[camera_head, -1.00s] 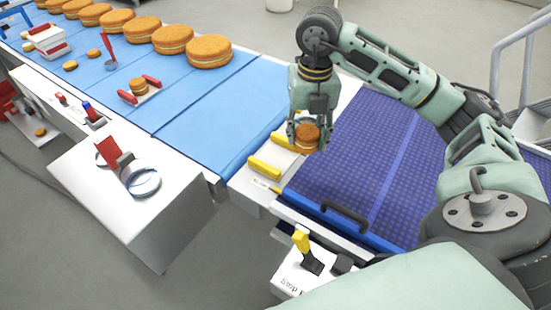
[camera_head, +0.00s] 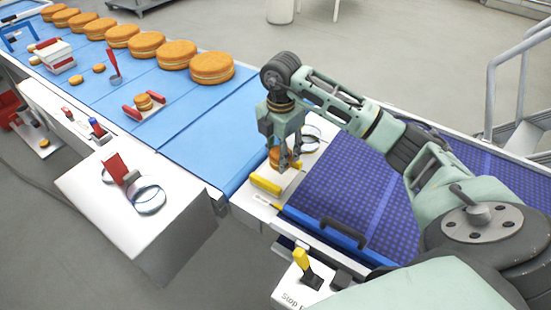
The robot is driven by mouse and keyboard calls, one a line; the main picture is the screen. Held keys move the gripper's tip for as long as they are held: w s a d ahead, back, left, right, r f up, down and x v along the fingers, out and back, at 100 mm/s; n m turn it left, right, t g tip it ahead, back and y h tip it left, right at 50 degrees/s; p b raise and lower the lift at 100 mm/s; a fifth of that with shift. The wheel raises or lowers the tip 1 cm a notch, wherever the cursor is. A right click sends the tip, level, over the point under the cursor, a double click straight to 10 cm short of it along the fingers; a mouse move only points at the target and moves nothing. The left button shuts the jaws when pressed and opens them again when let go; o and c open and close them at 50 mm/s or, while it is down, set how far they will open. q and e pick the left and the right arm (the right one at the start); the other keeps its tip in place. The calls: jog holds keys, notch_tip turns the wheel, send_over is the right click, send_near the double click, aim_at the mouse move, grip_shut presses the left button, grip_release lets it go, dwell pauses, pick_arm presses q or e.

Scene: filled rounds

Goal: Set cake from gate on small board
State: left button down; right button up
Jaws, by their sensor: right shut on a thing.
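My right gripper (camera_head: 285,165) is shut on a small round orange-brown cake (camera_head: 278,156) with a pale filling line. It holds the cake low over the white strip at the belt's near end, by a yellow bar (camera_head: 265,184). The fingers partly hide the cake and the surface below it, so I cannot tell whether it touches down. Another small cake (camera_head: 143,101) sits between two red bars on a white plate (camera_head: 156,108) on the blue belt. I cannot tell for sure which piece is the small board. My left gripper is not in view.
Several large filled cakes (camera_head: 212,67) line the far side of the blue belt (camera_head: 190,135). A dark blue mat (camera_head: 350,190) with a handle (camera_head: 342,232) lies right of the gripper. A clear ring (camera_head: 311,137) stands behind it. A yellow-levered stop box (camera_head: 302,262) is in front.

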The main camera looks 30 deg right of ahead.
aim_at(276, 164)
jog(key=shift+w+a+f, duration=0.4)
notch_tip(276, 164, down, 3)
jog(key=shift+f+p, duration=0.15)
jog(key=shift+p, duration=0.7)
jog(key=shift+f, duration=0.3)
jog(key=shift+f, duration=0.1)
jog(key=shift+f, duration=0.1)
jog(key=o, duration=0.8)
jog(key=shift+c, duration=0.2)
